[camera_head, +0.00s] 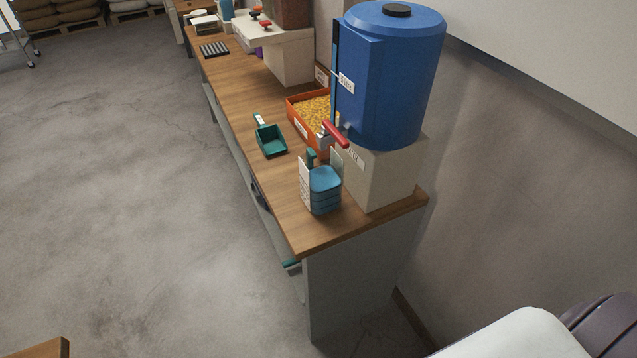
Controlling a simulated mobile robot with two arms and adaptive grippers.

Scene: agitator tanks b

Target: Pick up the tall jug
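A light-blue, squarish ribbed vessel (325,192) stands upright near the front end of the long wooden bench, below and in front of the red tap of a big blue tank. A dark teal piece (311,157), perhaps a handle, and a white panel (304,182) show at its left side. It may be the tall jug, but its shape is too small to be sure. No other clear jug shows. Neither of my grippers is in view.
The blue tank (390,75) with a red tap (335,133) stands on a beige block (385,178) against the wall. A teal scoop (270,139) and an orange tray (294,109) of yellow grains are nearby on the bench (228,91). Open floor (110,190) lies left.

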